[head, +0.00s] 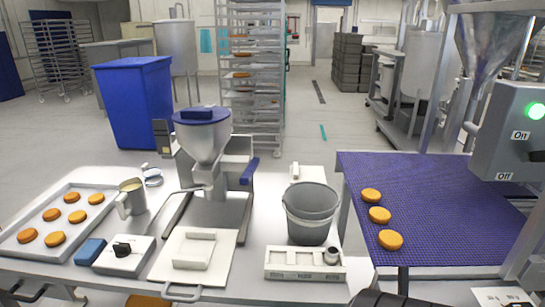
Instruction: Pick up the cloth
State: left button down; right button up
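A small folded blue piece, which looks like the cloth (90,252), lies flat on the steel table (255,262). It is at the front left, between the tray of orange rounds and a white box with a black knob. Nothing covers it.
A tray (12,244) of orange rounds is left of the cloth, with a metal jug (131,199) behind. The knob box (124,257) sits close on its right. A hopper machine (204,140), grey bucket (311,215) and blue conveyor (450,215) stand further right.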

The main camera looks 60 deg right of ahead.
aim_at(90, 251)
jog(key=i+z, duration=0.15)
jog(key=z, duration=0.35)
jog(key=i+z, duration=0.2)
jog(key=z, duration=0.3)
jog(key=i+z, duration=0.2)
jog(key=z, duration=0.25)
jog(key=i+j+z, duration=0.1)
jog(key=z, duration=0.4)
jog(key=j+z, duration=0.1)
jog(key=z, duration=1.6)
jog(key=u, duration=3.15)
